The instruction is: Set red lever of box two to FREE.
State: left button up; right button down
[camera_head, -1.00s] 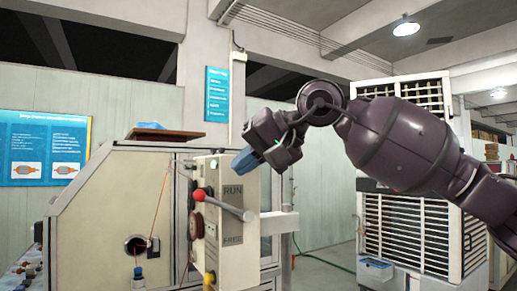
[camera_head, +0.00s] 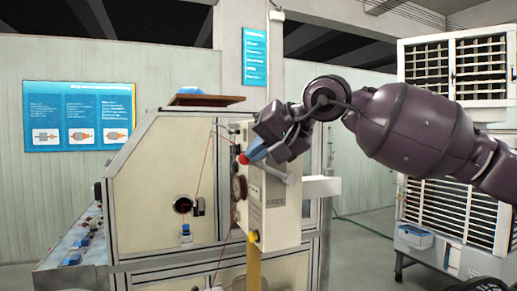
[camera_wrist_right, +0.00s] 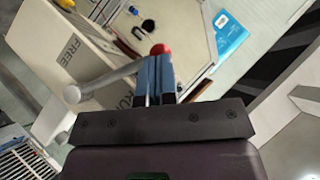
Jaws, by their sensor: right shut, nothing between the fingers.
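The control box (camera_head: 272,212) has a pale front panel with RUN and FREE lettering, legible in the wrist view on its panel (camera_wrist_right: 50,65). Its lever is a grey bar (camera_head: 272,172) with a red ball (camera_head: 243,159) at the free end. The ball also shows in the wrist view (camera_wrist_right: 160,49), just beyond the blue fingertips. My right gripper (camera_head: 252,152) is shut and empty, its fingers beside the ball and bar. Whether they touch is unclear. My left gripper is out of view.
The box is mounted on a beige machine (camera_head: 150,175) with a wire running down its front. A white louvred cabinet (camera_head: 455,205) stands to the right. Blue posters hang on the back wall.

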jog(key=shift+a+f, duration=0.1)
notch_tip(320, 180, down, 8)
jog(key=a+n+t+h+b, duration=0.2)
jog(key=n+h, duration=0.1)
jog(key=h, duration=0.4)
jog(key=shift+s+n, duration=0.4)
jog(key=shift+r+p, duration=0.5)
jog(key=shift+r, duration=0.25)
